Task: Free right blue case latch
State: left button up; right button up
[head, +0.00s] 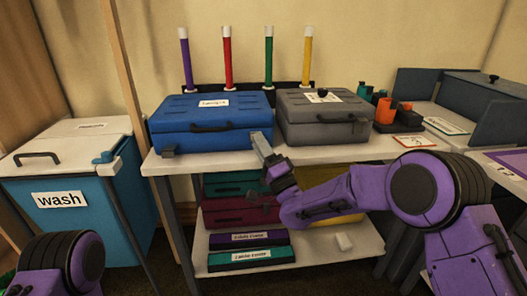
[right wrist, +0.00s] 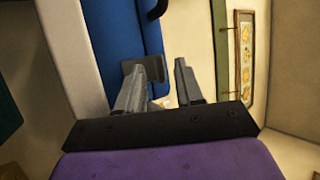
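The blue case (head: 210,124) lies closed on the white table, with a dark handle on its front (head: 212,127). Its left latch (head: 168,151) shows as a dark grey block at the lower left front. My right gripper (head: 261,146) is at the case's right front corner and covers the right latch's place in the head view. In the right wrist view, the gripper's two grey fingers (right wrist: 166,80) are apart. A dark grey piece (right wrist: 130,67), seemingly the right latch, shows against the blue case (right wrist: 115,45) by the left finger; contact is unclear. My left gripper is out of view.
A grey case (head: 322,118) stands close on the right of the blue one. Colored tubes (head: 227,57) stand in a rack behind. A teal wash bin (head: 75,205) stands left.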

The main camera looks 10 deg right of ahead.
jog(key=b+v, duration=0.1)
jog(key=v, duration=0.9)
jog(key=shift+s+b, duration=0.2)
jog(key=shift+b, duration=0.1)
jog(key=shift+d, duration=0.1)
